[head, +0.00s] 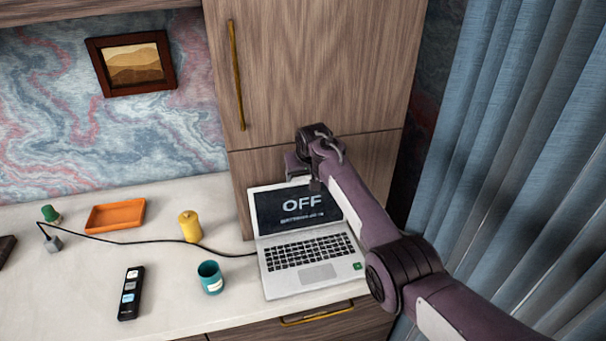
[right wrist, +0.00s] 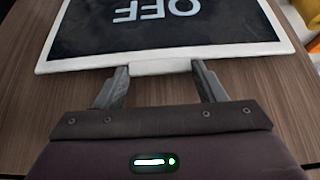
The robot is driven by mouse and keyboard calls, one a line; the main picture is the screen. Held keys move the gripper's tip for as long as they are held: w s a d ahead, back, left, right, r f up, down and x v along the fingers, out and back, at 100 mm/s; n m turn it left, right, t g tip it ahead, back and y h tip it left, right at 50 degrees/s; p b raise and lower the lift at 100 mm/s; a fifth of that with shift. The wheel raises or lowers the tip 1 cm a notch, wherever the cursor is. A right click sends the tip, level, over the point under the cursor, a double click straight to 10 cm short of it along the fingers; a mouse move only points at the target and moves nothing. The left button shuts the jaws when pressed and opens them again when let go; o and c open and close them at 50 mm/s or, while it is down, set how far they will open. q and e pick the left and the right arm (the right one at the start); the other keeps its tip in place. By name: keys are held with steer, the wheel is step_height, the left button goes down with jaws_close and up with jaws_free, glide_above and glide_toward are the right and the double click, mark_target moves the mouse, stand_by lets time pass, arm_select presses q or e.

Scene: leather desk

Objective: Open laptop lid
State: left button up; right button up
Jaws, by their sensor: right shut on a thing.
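The laptop (head: 306,264) stands on the white desktop with its lid (head: 265,211) raised, and the screen reads OFF. The lid also shows upside down in the right wrist view (right wrist: 90,40). A pale tab (right wrist: 163,67) sticks out from the lid's top edge. My right gripper (head: 302,177) is at the lid's top edge, with its arm coming in from the right. In the right wrist view its two fingers (right wrist: 160,72) are on either side of the tab, shut on it. My left gripper is not in view.
A teal mug (head: 210,278) and a yellow canister (head: 190,227) stand left of the laptop. A black cable (head: 130,242) runs to the laptop's left side. An orange tray (head: 115,216) and a black remote (head: 130,294) lie further left. A wooden cabinet (head: 310,70) rises behind the lid.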

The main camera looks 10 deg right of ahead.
steer(key=shift+w+r, duration=0.1)
steer(key=shift+r, duration=0.15)
steer(key=o, duration=1.4)
steer(key=shift+f, duration=0.1)
steer(key=b+v, duration=0.1)
steer(key=v, duration=0.7)
steer(key=shift+f, duration=0.15)
